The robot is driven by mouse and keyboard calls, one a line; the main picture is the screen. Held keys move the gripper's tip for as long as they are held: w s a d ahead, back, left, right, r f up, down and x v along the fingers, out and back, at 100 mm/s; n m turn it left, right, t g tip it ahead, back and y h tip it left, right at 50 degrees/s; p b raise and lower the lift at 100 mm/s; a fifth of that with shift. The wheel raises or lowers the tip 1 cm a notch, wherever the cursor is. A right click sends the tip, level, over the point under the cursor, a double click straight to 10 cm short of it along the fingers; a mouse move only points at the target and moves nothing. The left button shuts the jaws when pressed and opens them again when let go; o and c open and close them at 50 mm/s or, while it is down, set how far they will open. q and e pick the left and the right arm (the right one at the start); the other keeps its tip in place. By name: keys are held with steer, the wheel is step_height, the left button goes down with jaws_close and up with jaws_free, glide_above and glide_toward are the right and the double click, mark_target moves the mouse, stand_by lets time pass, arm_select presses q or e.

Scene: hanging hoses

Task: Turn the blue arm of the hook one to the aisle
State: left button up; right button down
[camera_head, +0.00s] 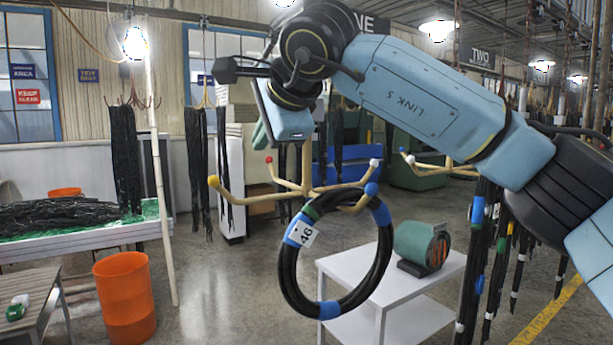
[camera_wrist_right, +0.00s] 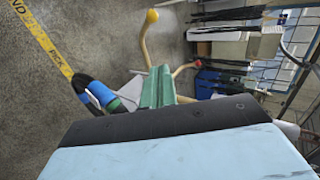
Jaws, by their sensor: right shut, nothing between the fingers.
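The near hook (camera_head: 307,185) is a tan hanger with curved arms ending in coloured balls. Its blue-tipped arm (camera_head: 371,189) points right and toward me. A black hose coil (camera_head: 284,265) with blue and green bands and a tag reading 46 hangs at that arm; it partly shows in the right wrist view (camera_wrist_right: 104,95). The yellow-tipped arm (camera_head: 213,181) points left. In the wrist view the fingers (camera_wrist_right: 158,85) lie near the yellow-tipped arm (camera_wrist_right: 152,16). My left gripper is out of view.
A white table (camera_head: 450,262) with a green machine (camera_head: 422,246) stands behind the coil. Another hook (camera_head: 445,165) is farther right. Banded hoses (camera_head: 475,260) hang at right near a yellow floor line (camera_head: 545,312). An orange bin (camera_head: 125,297) stands left; floor between is open.

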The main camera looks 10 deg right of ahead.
steer(key=s+d+b, duration=0.3)
steer(key=s+b, duration=0.3)
steer(key=s, duration=0.4)
steer(key=shift+s+d, duration=0.2)
steer(key=shift+d, duration=0.2)
